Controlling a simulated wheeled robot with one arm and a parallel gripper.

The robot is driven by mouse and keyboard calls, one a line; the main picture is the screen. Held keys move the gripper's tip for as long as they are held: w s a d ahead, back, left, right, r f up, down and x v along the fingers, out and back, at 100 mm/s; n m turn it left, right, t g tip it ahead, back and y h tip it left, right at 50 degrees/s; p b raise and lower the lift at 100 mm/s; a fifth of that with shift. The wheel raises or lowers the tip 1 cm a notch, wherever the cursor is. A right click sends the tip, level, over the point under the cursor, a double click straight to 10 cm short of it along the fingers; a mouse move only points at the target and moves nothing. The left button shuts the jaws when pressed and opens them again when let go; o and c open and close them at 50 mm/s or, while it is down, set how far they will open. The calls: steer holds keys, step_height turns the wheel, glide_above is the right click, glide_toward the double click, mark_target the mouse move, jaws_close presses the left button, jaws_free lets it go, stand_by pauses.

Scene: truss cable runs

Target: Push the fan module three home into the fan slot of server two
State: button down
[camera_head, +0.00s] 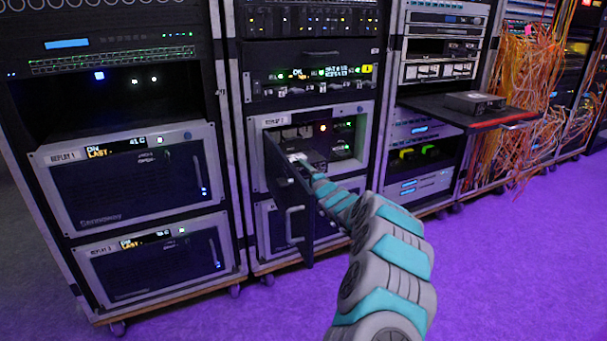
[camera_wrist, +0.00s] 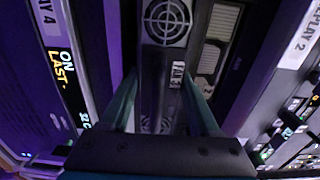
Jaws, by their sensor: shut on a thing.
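The fan module (camera_wrist: 167,22), with a round grille and a partly readable "FAN" label, lies between the two teal fingers of my gripper (camera_wrist: 160,85) in the wrist view. The fingers are shut on it. In the head view my gripper (camera_head: 308,168) is at the open front of server two (camera_head: 258,124), labelled "REPLAY 2". The pale top of a module (camera_head: 299,157) shows there just past the fingers. The fan slot's mouth is not clearly visible, and I cannot tell how deep the module sits.
Server two's dark door (camera_head: 287,192) hangs open to the left of my arm, close beside it. Another unit with a lit display (camera_wrist: 62,75) lies to the left in the wrist view. A shelf (camera_head: 465,111) juts out at right.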

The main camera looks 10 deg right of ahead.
steer(key=shift+w+a+r, duration=0.1)
steer(key=shift+w+a, duration=0.25)
steer(key=shift+w, duration=0.25)
steer(key=shift+b, duration=0.75)
stand_by(0.4)
steer(key=shift+w, duration=0.4)
steer(key=shift+p+x, duration=0.7)
steer(key=shift+x, duration=0.95)
steer(key=shift+w+a+r, duration=0.1)
steer(key=shift+w, duration=0.35)
steer(key=shift+w+a, duration=0.25)
steer(key=shift+w, duration=0.1)
steer(key=shift+r+b, duration=0.1)
steer(key=shift+b, duration=0.4)
